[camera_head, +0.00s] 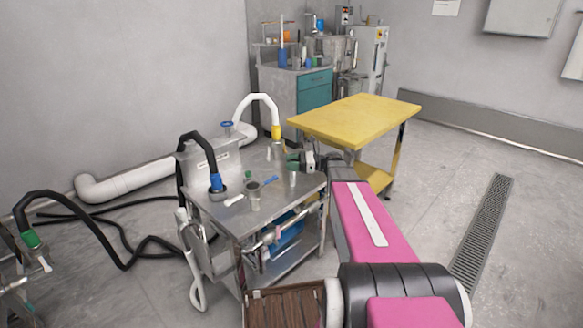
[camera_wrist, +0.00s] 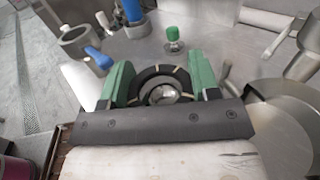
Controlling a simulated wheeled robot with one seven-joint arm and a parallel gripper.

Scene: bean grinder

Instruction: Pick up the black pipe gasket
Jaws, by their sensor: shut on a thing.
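The black pipe gasket (camera_wrist: 159,73) is a dark ring with light marks, seen in the wrist view between the two green fingers of my gripper (camera_wrist: 160,85). The fingers are shut on it from both sides. Through its open centre a shiny round metal part shows; I cannot tell whether the ring touches it. In the head view my gripper (camera_head: 301,161) is above the right part of the metal cart (camera_head: 226,207), and the gasket cannot be made out there.
A green-topped knob (camera_wrist: 173,33), a blue-handled tool (camera_wrist: 99,57) and metal cups (camera_wrist: 76,40) are close around the gripper. A white hose (camera_head: 254,96) and a black hose (camera_head: 193,137) rise over the cart. A yellow table (camera_head: 355,119) with a clear top stands behind.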

